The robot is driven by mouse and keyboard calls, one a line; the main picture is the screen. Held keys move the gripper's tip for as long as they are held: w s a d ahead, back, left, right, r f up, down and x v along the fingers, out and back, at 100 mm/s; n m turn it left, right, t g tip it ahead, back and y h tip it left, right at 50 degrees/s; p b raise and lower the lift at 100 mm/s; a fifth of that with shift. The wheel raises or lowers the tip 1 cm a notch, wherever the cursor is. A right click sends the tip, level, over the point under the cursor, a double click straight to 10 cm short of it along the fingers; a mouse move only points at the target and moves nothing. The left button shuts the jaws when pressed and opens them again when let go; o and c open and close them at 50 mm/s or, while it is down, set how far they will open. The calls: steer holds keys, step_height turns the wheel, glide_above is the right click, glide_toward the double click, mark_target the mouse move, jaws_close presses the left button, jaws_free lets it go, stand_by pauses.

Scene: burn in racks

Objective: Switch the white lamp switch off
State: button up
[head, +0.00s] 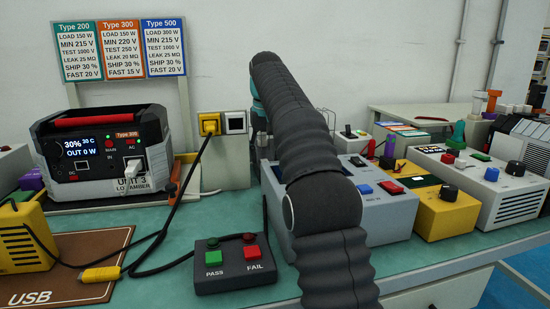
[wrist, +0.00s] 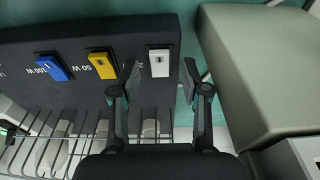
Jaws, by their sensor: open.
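The white lamp switch (wrist: 160,62) shows in the wrist view as a white rocker in a black frame on a dark panel (wrist: 105,30). A yellow switch (wrist: 103,65) and a blue switch (wrist: 53,67) sit to its left, with tilted 50 W and 100 W labels. My gripper (wrist: 160,76) is open and empty, one finger on each side of the white switch in the picture. I cannot tell whether a finger touches the panel. In the head view my arm hides the switch panel and most of the gripper.
Wire bars (wrist: 92,140) run below the panel in the wrist view, and a grey box (wrist: 262,75) stands close on the right. In the head view, a power station (head: 105,150) is at left, a PASS/FAIL box (head: 236,264) in front, and grey and yellow instruments (head: 434,208) at right.

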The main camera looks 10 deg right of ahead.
steer(key=shift+s+r+t, duration=0.1)
steer(key=shift+s+t, duration=0.05)
steer(key=shift+t, duration=0.25)
steer(key=shift+s+f+t+b, duration=0.15)
steer(key=shift+f+t+b, duration=0.25)
steer(key=shift+b, duration=0.4)
steer(key=t+b, duration=0.1)
steer(key=b, duration=0.2)
steer(key=shift+s, duration=0.1)
